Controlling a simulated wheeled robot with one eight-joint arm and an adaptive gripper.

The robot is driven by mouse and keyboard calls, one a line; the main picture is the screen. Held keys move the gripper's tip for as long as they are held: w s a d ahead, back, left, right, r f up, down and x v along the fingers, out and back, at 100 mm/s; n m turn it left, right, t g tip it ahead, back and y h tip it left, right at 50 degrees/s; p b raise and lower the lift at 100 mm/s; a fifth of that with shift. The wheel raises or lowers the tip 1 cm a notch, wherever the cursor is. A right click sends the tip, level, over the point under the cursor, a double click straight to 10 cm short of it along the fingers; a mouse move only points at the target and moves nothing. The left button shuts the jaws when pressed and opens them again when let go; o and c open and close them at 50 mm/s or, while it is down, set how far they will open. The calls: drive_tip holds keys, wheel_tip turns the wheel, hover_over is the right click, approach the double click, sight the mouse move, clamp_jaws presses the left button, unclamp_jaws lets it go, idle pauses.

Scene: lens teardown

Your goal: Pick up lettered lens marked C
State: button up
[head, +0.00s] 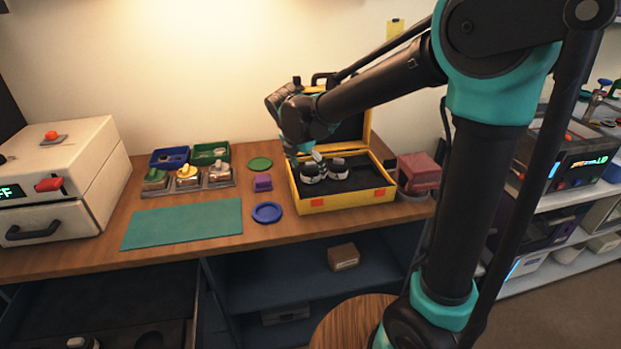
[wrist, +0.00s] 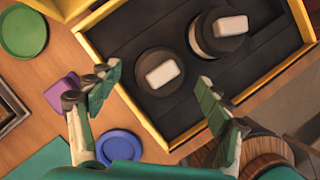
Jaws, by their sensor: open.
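Two dark round lenses with white blocks on top stand in the open yellow case (head: 345,202). One lens (head: 311,173) is on the left and the other (head: 338,169) is beside it. In the wrist view the nearer lens (wrist: 146,92) lies between and beyond my fingertips, and the farther lens (wrist: 205,52) is up and to the right. I cannot read a letter on either, so I cannot tell which is C. My gripper (head: 305,157) is over the case, open and empty; its spread fingers also show in the wrist view (wrist: 158,84).
The case's yellow walls surround the lenses, and its lid stands open behind. Left of it are a purple block (head: 263,183), a blue dish (head: 267,213) and a green dish (head: 260,163). A red block (head: 419,170) is at right. A green mat (head: 185,223) lies bare.

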drive_tip(key=shift+x, duration=0.8)
drive_tip(key=shift+c, duration=0.2)
drive_tip(key=c, duration=1.2)
drive_tip(key=shift+r, duration=0.15)
